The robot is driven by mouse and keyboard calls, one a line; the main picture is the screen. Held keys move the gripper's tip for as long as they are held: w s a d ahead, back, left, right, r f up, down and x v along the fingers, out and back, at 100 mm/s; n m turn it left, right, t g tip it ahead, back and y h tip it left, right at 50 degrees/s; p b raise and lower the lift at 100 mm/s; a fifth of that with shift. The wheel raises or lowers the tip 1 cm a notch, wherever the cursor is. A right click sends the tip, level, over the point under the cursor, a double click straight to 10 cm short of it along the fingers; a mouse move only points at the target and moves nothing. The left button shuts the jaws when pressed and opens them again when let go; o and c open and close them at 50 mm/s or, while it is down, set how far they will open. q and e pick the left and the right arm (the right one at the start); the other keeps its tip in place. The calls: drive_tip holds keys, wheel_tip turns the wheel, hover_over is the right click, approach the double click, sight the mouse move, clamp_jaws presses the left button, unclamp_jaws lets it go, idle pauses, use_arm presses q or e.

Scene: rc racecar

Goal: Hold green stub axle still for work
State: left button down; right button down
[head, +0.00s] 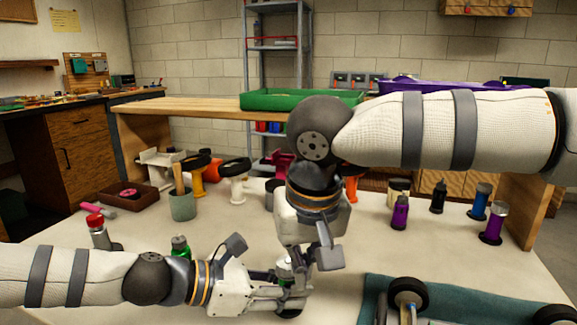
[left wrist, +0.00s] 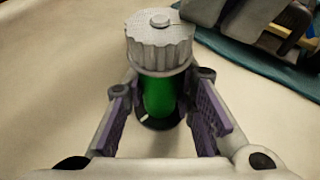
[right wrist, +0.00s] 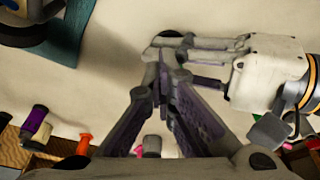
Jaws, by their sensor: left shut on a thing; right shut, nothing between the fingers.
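The green stub axle (left wrist: 160,96) stands upright on a dark round base, with a ribbed grey cap (left wrist: 160,42) on top. My left gripper (left wrist: 167,112) is shut around its green body, one padded finger on each side. In the head view my left gripper (head: 284,289) is low over the table, and the axle (head: 284,269) shows partly between the fingers. My right gripper (head: 326,256) is just above and beside it, pointing down. In the right wrist view its fingers (right wrist: 163,68) are shut and empty, close to my left gripper (right wrist: 205,52); the axle is mostly hidden there.
A teal mat (head: 450,292) with a wheeled car part lies at the front right. A green bottle-like piece (head: 180,247) and a red-capped bottle (head: 98,232) stand at left. A cup (head: 183,205), purple cylinder (head: 493,222) and blue cylinder (head: 480,199) stand farther back.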

drive_tip(key=shift+s+a+f, duration=0.1)
drive_tip(key=shift+s+f, duration=0.05)
drive_tip(key=shift+f, duration=0.1)
drive_tip(key=shift+s+a, duration=0.25)
drive_tip(key=shift+a, duration=0.9)
drive_tip(key=shift+w+a, duration=0.1)
drive_tip(key=shift+a, duration=0.05)
drive_tip(key=shift+s, duration=0.35)
wheel_tip(320, 180, up, 6)
hover_over(283, 275)
drive_tip(key=s, duration=0.3)
drive_tip(key=shift+r, duration=0.15)
